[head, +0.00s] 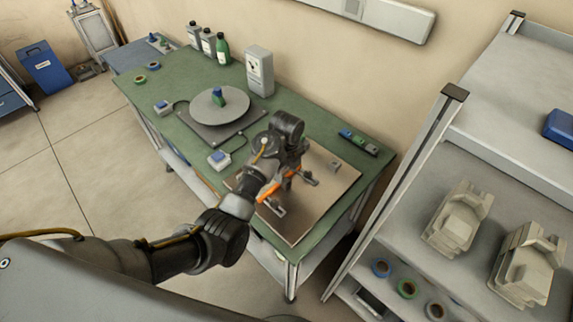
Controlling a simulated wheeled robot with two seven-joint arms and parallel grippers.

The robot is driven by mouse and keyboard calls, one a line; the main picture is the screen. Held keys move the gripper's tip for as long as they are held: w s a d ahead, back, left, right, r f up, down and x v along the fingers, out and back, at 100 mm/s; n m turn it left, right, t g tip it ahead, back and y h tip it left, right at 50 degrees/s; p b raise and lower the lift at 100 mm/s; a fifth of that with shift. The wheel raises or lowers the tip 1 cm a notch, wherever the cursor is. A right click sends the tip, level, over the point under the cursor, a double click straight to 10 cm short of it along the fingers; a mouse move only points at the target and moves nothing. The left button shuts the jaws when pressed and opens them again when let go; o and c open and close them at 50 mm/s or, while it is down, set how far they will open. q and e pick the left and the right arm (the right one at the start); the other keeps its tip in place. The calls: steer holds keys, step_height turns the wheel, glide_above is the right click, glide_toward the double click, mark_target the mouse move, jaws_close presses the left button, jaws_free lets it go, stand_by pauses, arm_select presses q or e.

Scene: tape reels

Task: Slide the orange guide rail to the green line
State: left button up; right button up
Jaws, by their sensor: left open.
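The orange guide rail (267,193) lies on the tan board (326,197) at the right end of the green table. My left arm hides part of the rail. My left gripper (291,192) is open above the board, over or beside the rail. I cannot tell whether its fingers touch the rail. I cannot make out the green line. My right gripper is not in view.
A round grey turntable (221,106) with a small blue and green item on it stands left of the board. A grey dial box (260,72) and bottles (222,50) stand behind. A shelf rack (408,165) stands at right.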

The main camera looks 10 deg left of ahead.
mark_target(287, 180)
arm_select(q)
step_height(287, 180, up, 5)
stand_by(0.3)
stand_by(0.4)
